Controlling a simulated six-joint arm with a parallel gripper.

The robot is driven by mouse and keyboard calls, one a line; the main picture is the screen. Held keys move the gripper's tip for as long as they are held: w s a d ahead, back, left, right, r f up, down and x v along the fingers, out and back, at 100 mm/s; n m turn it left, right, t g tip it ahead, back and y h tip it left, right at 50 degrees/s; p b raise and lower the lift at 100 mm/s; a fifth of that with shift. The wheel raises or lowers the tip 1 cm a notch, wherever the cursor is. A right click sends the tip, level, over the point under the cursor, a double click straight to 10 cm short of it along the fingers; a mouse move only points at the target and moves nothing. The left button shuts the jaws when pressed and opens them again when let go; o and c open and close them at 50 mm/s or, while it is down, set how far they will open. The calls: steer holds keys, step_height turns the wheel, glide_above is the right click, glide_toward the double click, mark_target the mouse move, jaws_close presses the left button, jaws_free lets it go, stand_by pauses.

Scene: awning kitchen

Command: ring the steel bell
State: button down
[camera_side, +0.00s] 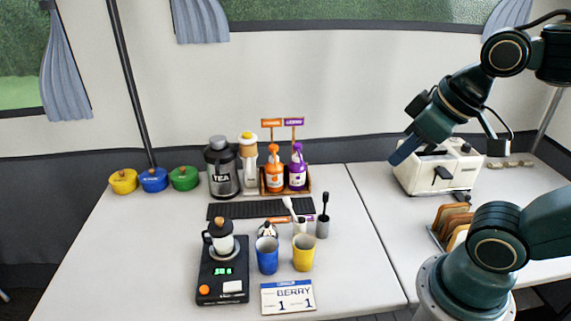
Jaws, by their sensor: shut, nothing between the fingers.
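I cannot make out a steel bell with certainty in the side view. A small black-and-white rounded object (267,230) sits partly hidden behind the blue cup (267,256), and I cannot tell what it is. My gripper (397,157) is at the upper right, pointing down and to the left. It is shut and empty, beside the left end of the white toaster (425,176) in the picture, well apart from the cups.
A yellow cup (303,254), a black scale (211,289) bearing a small pot (220,241), and a BERRY card (288,298) stand in front. Bottles, a TEA jar (221,170) and coloured pots (154,180) line the back. A toast rack (452,222) stands right. The table's left front is clear.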

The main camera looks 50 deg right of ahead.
steer(key=shift+w, duration=0.15)
stand_by(0.6)
steer(key=m+t+h, duration=0.1)
steer(key=m+t, duration=0.2)
steer(key=m, duration=0.8)
glide_above(270, 229)
step_height(270, 229, down, 21)
steer(key=shift+f, duration=4.3)
steer(key=shift+f, duration=0.3)
